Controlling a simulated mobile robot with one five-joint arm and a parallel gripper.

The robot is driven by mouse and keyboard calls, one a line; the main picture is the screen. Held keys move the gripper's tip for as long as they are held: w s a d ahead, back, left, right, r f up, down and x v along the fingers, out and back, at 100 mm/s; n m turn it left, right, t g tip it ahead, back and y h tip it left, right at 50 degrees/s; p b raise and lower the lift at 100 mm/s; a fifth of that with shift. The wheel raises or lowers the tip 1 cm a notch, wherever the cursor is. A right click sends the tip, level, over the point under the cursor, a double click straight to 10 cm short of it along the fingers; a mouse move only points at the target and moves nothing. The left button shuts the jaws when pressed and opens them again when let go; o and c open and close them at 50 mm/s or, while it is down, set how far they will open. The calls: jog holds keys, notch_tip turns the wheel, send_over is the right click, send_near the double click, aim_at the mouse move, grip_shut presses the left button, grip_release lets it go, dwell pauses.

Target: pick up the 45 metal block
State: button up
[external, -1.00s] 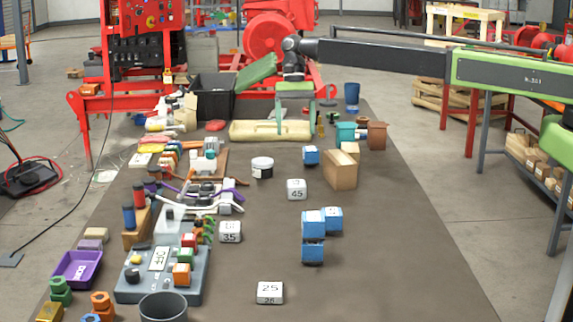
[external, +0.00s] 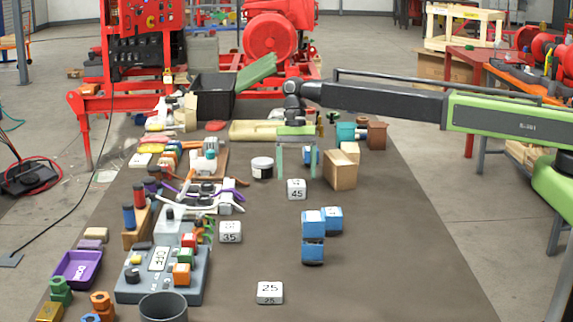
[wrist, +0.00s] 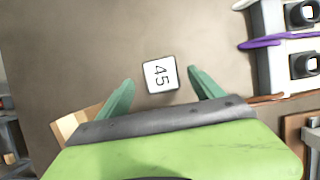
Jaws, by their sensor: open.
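The 45 metal block (external: 297,189) is a small pale cube marked "45" on the table. In the wrist view the 45 block (wrist: 160,75) lies between and a little beyond the two green fingertips, with its label face up. My gripper (external: 296,176) is open and empty. It points down over the table, just behind the 45 block in the external view. The fingers also show in the wrist view (wrist: 158,88), spread to either side of the block without touching it.
A cardboard-coloured box (external: 340,170) stands close to the right of the block, and a blue block (external: 311,155) is behind it. A white jar (external: 262,168) is to the left. Blue blocks (external: 313,238) and the 35 block (external: 230,231) stand nearer the camera.

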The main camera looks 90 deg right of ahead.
aim_at(296, 183)
jog(key=b+x, duration=0.3)
jog(key=x, duration=0.1)
jog(key=shift+w+f+b, duration=0.1)
jog(key=shift+f+b, duration=0.2)
jog(key=shift+f, duration=0.1)
jog(key=shift+r, duration=0.2)
jog(key=shift+c, duration=0.3)
grip_shut()
